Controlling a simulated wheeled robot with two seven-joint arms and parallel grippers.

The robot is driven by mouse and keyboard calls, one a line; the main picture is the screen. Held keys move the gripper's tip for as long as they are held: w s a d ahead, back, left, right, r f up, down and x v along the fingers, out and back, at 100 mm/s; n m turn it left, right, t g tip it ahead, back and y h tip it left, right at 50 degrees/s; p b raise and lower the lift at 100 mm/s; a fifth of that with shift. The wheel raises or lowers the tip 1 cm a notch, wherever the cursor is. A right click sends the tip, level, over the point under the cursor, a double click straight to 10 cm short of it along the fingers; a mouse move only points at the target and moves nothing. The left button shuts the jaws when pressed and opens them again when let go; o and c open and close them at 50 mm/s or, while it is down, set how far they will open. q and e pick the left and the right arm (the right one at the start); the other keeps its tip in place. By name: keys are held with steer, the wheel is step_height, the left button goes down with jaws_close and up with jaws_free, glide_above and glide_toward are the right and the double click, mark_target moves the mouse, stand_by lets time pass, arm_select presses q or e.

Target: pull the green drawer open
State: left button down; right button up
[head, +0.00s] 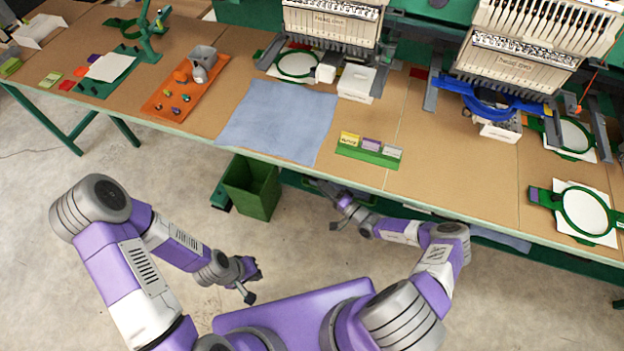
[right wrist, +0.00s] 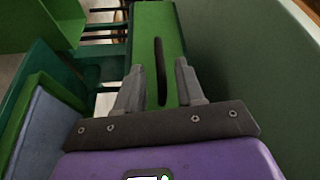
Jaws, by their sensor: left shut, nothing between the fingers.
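The green drawer front (right wrist: 172,25) shows in the right wrist view, with a dark bar handle (right wrist: 159,65) along its middle. My right gripper (right wrist: 160,82) is open, with one finger on each side of the handle's near part and a visible gap on both sides. I cannot tell how deep the fingers reach. In the head view my right gripper (head: 334,205) is just under the table's front edge, and the tabletop hides most of the drawer. My left gripper (head: 250,287) is shut and empty over the floor, well away from the table.
A green bin (head: 252,187) stands on the floor left of my right gripper. The worktable (head: 455,170) overhangs the drawer area and carries a blue cloth (head: 278,120), a green card holder (head: 369,151) and embroidery machines (head: 333,25). The floor at left is clear.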

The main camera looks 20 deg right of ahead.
mark_target(312, 178)
steer(key=b+x, duration=0.1)
steer(key=x, duration=0.4)
steer(key=shift+w+a, duration=0.3)
jaws_close()
